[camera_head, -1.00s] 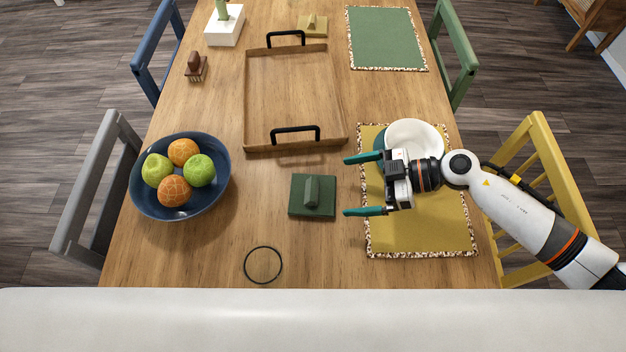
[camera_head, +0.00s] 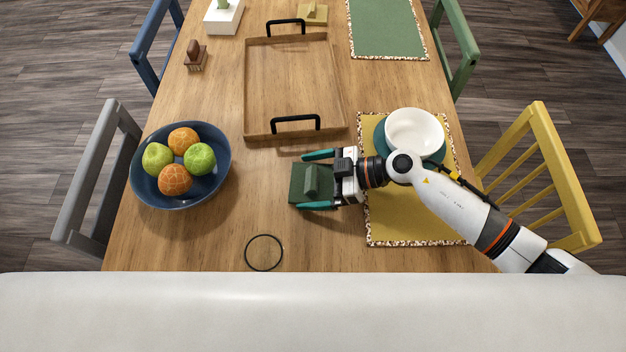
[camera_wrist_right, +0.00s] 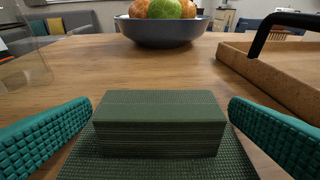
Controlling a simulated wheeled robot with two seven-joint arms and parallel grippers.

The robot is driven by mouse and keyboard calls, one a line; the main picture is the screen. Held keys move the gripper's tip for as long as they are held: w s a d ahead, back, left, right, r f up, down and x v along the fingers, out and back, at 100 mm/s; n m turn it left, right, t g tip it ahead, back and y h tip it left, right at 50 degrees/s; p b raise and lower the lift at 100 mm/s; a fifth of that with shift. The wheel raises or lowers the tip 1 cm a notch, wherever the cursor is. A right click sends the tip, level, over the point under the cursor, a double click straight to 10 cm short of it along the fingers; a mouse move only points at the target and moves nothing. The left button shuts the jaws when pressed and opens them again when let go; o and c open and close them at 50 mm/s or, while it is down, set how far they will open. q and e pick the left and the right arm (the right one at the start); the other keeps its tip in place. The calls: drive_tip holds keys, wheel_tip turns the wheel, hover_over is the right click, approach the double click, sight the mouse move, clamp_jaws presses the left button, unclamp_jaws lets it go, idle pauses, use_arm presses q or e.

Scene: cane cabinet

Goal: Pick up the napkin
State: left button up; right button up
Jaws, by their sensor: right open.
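A dark green folded napkin (camera_head: 311,181) stands as a ridge on a flat green square base on the table, right of the fruit bowl. In the right wrist view the napkin (camera_wrist_right: 160,122) is a layered green block on a woven green base (camera_wrist_right: 160,168). My right gripper (camera_head: 318,180) is open, with its teal fingers on either side of the napkin's ridge. In the right wrist view my right gripper (camera_wrist_right: 160,130) shows a gap between each finger and the ridge. My left gripper is not in view.
A blue fruit bowl (camera_head: 220,166) is at left. A wooden tray (camera_head: 290,90) with black handles lies behind the napkin. A black ring (camera_head: 247,252) lies near the front edge. A white bowl (camera_head: 415,130) sits on the yellow placemat (camera_head: 400,232) at right.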

drive_tip(key=c, duration=0.7)
drive_tip(key=shift+r, duration=0.1)
